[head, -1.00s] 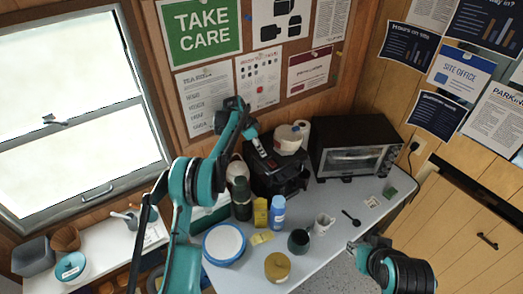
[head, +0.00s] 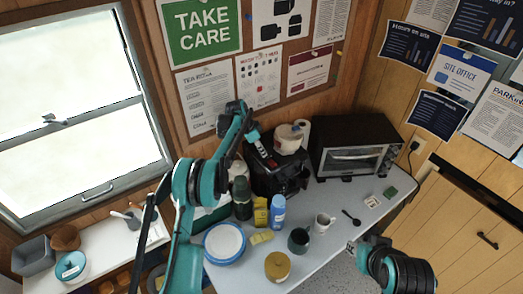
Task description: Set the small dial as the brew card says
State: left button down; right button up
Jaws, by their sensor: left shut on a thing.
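A black coffee machine (head: 284,181) stands on the grey table, left of the toaster oven. My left gripper (head: 268,160) reaches down from the upper left to the machine's upper left front and is shut there. The small dial is hidden behind the fingers, so I cannot see its setting. I cannot pick out the brew card for sure; a printed sheet with rows of small symbols (head: 259,80) hangs on the board, its text too small to read. My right gripper (head: 356,246) is low at the right, near the table's front edge; its fingers are too small to judge.
A dark green flask (head: 241,198), yellow box (head: 261,212), blue bottle (head: 277,211), dark mug (head: 299,240), white mug (head: 323,222) and blue-rimmed plate (head: 224,241) crowd the table before the machine. The toaster oven (head: 355,160) stands right. Free table lies at front right.

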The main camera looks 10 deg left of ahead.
pick_arm(q)
jog(key=shift+f+n+t+y+b, duration=0.1)
jog(key=shift+n+t+y+b, duration=0.25)
jog(key=shift+n+b, duration=0.65)
jog(key=n+t+b, duration=0.1)
jog(key=n, duration=0.2)
jog(key=shift+s+d+y, duration=0.1)
jog(key=shift+d+y, duration=0.05)
jog(key=shift+y, duration=0.1)
jog(key=n+y+b, duration=0.1)
jog(key=n, duration=0.2)
jog(key=shift+d+t, duration=0.1)
jog(key=shift+t, duration=0.15)
jog(key=shift+n+y+b, duration=0.4)
jog(key=shift+n+y, duration=0.4)
jog(key=shift+n, duration=1)
jog(key=c, duration=1.3)
grip_release()
